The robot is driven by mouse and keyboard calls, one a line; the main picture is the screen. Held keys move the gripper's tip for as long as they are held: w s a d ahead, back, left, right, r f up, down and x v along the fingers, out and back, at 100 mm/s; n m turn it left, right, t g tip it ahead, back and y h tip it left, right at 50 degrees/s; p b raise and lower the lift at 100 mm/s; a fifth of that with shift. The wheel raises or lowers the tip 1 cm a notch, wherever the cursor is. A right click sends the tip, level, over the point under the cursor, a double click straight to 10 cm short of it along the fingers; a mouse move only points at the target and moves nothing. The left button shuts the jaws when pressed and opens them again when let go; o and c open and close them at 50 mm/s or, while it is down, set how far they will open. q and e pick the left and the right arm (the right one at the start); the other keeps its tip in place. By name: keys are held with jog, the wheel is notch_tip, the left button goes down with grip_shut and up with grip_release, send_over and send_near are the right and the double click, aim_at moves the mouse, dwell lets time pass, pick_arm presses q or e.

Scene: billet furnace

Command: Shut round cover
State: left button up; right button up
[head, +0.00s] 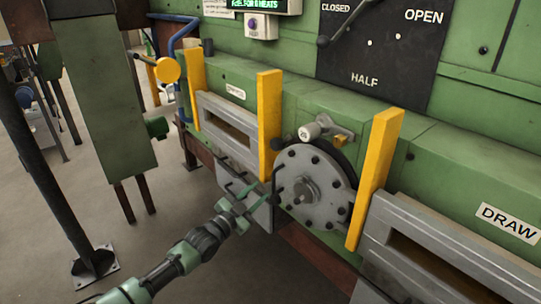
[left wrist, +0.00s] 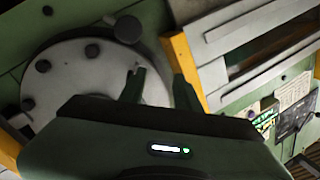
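The round cover (head: 318,178) is a grey disc with dark bolts around its rim and a hub in the middle. It sits on the green furnace front between two yellow posts. A dark curved edge shows behind its upper right; I cannot tell how wide any gap is. My left gripper (head: 262,192) is open and empty, at the cover's left edge in the head view. In the left wrist view the cover (left wrist: 70,65) fills the left side, and the parted fingers (left wrist: 158,88) overlap its right edge. Contact is unclear. My right gripper is out of view.
Yellow posts (head: 268,125) and (head: 375,180) stand on either side of the cover. A pale round knob (head: 309,131) on a bracket is above it. Slotted grey frames (head: 228,132) and (head: 445,260) flank it. Open floor lies at lower left.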

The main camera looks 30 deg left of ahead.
aim_at(273, 179)
pick_arm(q)
jog(key=s+d+r+n+p, duration=0.4)
jog(key=s+r+n+p, duration=0.1)
jog(key=r+n, duration=0.15)
jog(key=shift+n+y, duration=0.25)
jog(key=shift+y, duration=0.05)
jog(key=w, duration=0.4)
jog(key=w+f, duration=0.1)
jog(key=w, duration=0.1)
jog(key=shift+w+d, duration=0.1)
jog(key=shift+d, duration=0.1)
jog(key=shift+w+d+r, duration=0.1)
jog(key=shift+w, duration=0.55)
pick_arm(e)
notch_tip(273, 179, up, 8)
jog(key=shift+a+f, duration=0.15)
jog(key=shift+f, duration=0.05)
pick_arm(q)
grip_shut()
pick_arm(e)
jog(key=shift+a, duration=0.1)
